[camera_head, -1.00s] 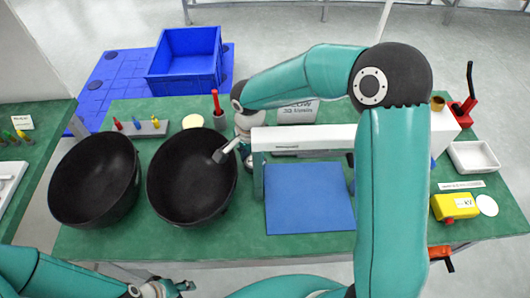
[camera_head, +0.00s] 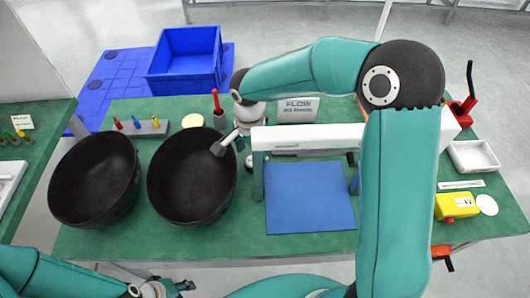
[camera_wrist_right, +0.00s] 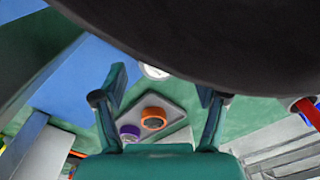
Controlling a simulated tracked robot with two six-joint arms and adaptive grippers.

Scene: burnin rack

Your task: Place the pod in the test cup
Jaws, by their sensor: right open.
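My right gripper (camera_wrist_right: 160,105) is open in the right wrist view, with nothing between its fingers. In the head view it is partly hidden by my wrist, beside the right rim of a black bowl (camera_head: 190,200). Beyond the fingertips, a grey plate (camera_wrist_right: 180,118) carries an orange ring-shaped piece (camera_wrist_right: 153,118) and a purple one (camera_wrist_right: 129,132). I cannot tell whether either is the pod or the test cup. A small pale round thing (camera_wrist_right: 154,72) shows near the dark curved surface. My left gripper (camera_head: 180,286) is low at the lower left, its jaws unclear.
A second black bowl (camera_head: 95,180) stands on the left. A blue mat (camera_head: 310,200) lies under a white beam (camera_head: 305,138). A yellow box (camera_head: 456,206) and a white tray (camera_head: 473,157) are at right. A red-handled tool (camera_head: 216,103) stands behind the bowls.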

